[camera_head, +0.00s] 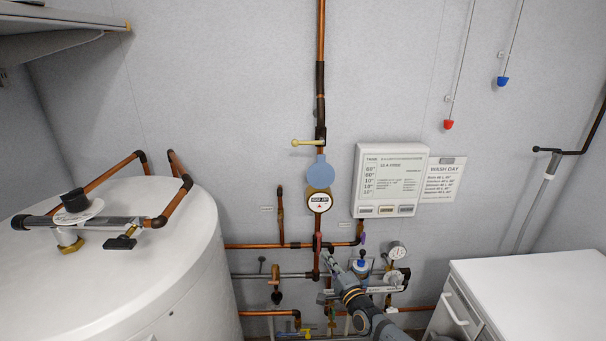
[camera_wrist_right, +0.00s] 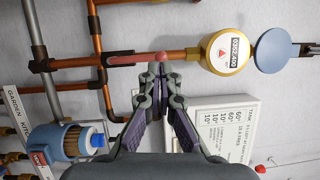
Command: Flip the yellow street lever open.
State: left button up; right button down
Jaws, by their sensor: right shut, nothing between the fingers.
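A bright yellow lever (camera_head: 307,332) shows low at the bottom edge, on the lower pipework. A paler yellow lever (camera_head: 308,142) sticks out to the left from the vertical copper pipe, above the blue disc (camera_head: 320,169). I cannot tell from any label which is the street lever. My right gripper (camera_head: 326,256) is shut and empty, reaching up from below to the pipe under the round meter (camera_head: 319,202). In the right wrist view, its fingertips (camera_wrist_right: 160,68) are close beside a red lever (camera_wrist_right: 138,59); contact is unclear. My left gripper is out of view.
A white tank (camera_head: 130,270) stands at left and a white cabinet (camera_head: 535,295) at right. A pressure gauge (camera_head: 397,251) and several valves crowd around my right arm. A white panel (camera_head: 389,180) hangs right of the meter. The wall around the paler lever is clear.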

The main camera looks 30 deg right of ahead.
notch_tip(320, 180, up, 24)
jog(key=a+m+t+h+p, duration=0.1)
jog(key=m+t, duration=0.3)
jog(key=m, duration=0.5)
jog(key=shift+w+a+r+m+t+p, duration=0.2)
jog(key=shift+w+a+m+t+p, duration=0.15)
jog(key=shift+a, duration=0.3)
jog(key=x, duration=0.9)
jog(key=shift+w+d+r+p, duration=0.1)
jog(key=shift+w+r+p, duration=0.05)
jog(key=shift+w+p, duration=0.2)
jog(key=r+p, duration=0.1)
jog(key=w+a+r, duration=0.1)
jog(key=w+r+p, duration=0.1)
jog(key=shift+a+r+p, duration=0.25)
jog(key=shift+p, duration=0.05)
jog(key=shift+f, duration=0.1)
